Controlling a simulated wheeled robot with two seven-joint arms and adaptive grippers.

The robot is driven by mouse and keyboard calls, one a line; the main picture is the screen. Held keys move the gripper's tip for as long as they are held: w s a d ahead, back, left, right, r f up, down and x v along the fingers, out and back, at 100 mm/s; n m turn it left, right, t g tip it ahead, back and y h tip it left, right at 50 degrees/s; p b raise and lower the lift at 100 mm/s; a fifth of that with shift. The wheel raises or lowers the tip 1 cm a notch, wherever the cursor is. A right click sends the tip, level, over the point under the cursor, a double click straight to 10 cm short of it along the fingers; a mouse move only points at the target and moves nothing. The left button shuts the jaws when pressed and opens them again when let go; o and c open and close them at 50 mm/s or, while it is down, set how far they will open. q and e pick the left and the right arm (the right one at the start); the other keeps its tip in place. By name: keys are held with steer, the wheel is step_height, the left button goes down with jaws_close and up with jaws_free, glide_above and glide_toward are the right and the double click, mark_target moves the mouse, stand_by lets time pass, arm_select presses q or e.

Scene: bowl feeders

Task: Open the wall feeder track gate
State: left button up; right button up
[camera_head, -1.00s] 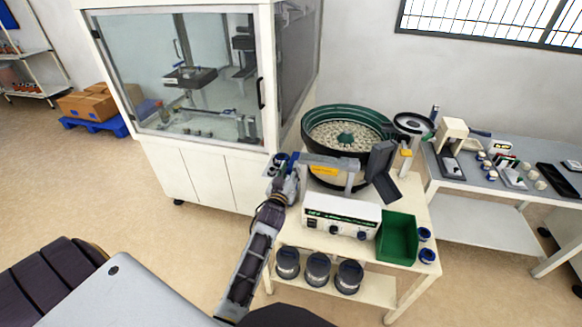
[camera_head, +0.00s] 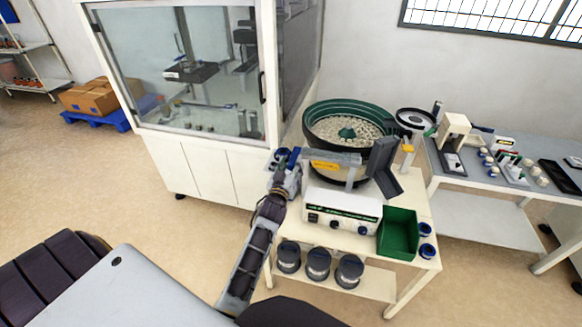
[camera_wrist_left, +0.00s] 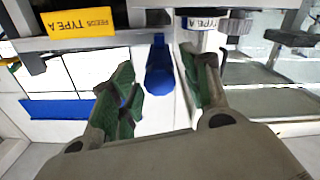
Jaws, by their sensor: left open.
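The wall feeder track (camera_head: 330,159), a grey rail with a yellow label (camera_head: 325,167), runs left from the bowl feeder (camera_head: 347,125). A blue piece (camera_head: 294,154), apparently the gate handle, is at its left end. My left gripper (camera_head: 285,163) is beside this end. In the left wrist view, its green-padded fingers (camera_wrist_left: 157,64) are open, with a rounded blue piece (camera_wrist_left: 159,72) showing between them. I cannot tell whether they touch it. The yellow "FEEDS TYPE A" label (camera_wrist_left: 79,23) is at the upper left there. My right gripper is out of view.
A glass-fronted cabinet (camera_head: 205,165) stands close left of the track. The feeder cart carries a white control box (camera_head: 342,208), a green bin (camera_head: 398,233) and dark-lidded jars (camera_head: 318,263) below. A side table (camera_head: 455,205) stands at the right. Open floor lies at the left.

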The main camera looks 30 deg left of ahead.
arm_select(q)
steer(key=shift+r, duration=4.75)
